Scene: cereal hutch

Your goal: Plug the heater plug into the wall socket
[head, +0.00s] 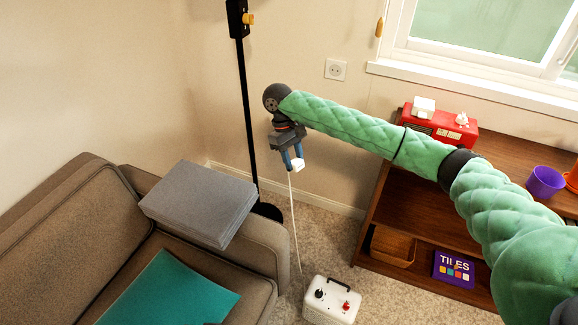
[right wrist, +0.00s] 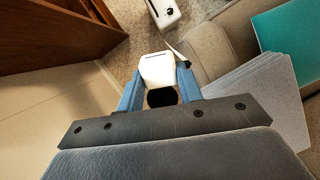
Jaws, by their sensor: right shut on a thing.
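My right gripper (head: 293,163) is shut on the white heater plug (head: 298,164) in the head view, held in the air near the wall. The right wrist view also shows the plug (right wrist: 158,70) between the two blue fingers of the gripper (right wrist: 160,85). A white cord runs from the plug down to the white heater (head: 330,300) on the carpet. The heater also shows at the top of the right wrist view (right wrist: 163,12). The wall socket (head: 336,69) is on the wall, up and to the right of the gripper, apart from the plug. My left gripper is not in view.
A black pole (head: 246,110) stands just left of the gripper. A sofa (head: 75,215) with a grey stack (head: 198,203) is at left. A wooden shelf (head: 395,205) with a red radio-like box (head: 440,126) and purple cup (head: 544,181) is at right, under the window.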

